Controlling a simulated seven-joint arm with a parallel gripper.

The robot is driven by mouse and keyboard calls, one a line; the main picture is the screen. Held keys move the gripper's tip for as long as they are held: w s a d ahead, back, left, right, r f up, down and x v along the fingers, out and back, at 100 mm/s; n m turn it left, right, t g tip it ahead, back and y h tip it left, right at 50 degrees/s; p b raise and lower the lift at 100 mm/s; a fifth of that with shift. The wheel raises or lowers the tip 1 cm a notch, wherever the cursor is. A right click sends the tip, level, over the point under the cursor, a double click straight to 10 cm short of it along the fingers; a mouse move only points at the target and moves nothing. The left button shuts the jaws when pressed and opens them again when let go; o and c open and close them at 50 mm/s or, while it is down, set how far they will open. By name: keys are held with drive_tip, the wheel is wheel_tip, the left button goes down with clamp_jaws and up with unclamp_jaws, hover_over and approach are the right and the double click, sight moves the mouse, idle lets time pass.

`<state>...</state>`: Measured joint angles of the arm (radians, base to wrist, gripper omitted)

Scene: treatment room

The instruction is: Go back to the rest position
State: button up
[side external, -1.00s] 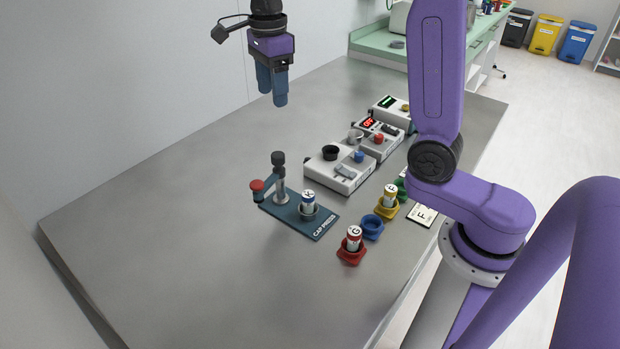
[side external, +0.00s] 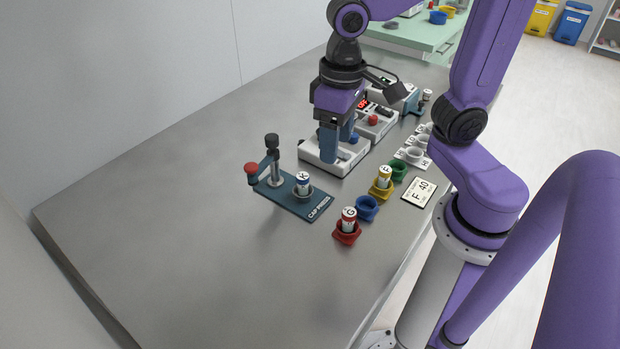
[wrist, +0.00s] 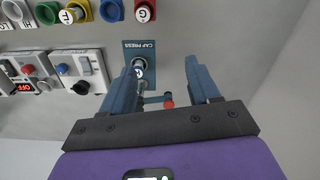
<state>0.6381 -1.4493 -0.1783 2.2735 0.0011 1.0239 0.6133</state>
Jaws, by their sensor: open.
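My gripper (side external: 337,148) points down, with its two blue fingers apart and nothing between them. In the side view it overlaps the white box with a blue button (side external: 333,158) and hides part of it; its exact height is hard to tell. In the wrist view the open fingers (wrist: 165,85) frame the area around the cap press (wrist: 139,48). The cap press (side external: 312,207) stands to the left in the side view, with a vial marked K (side external: 303,184) upright in it.
A red holder (side external: 347,236) bears vial G (side external: 349,217). A blue holder (side external: 367,209) is empty; a yellow one (side external: 381,193) bears vial F (side external: 384,175). The left tabletop (side external: 150,230) is clear.

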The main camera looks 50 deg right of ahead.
drive_tip(key=s+d+f+n, duration=0.3)
drive_tip(key=s+n, duration=0.7)
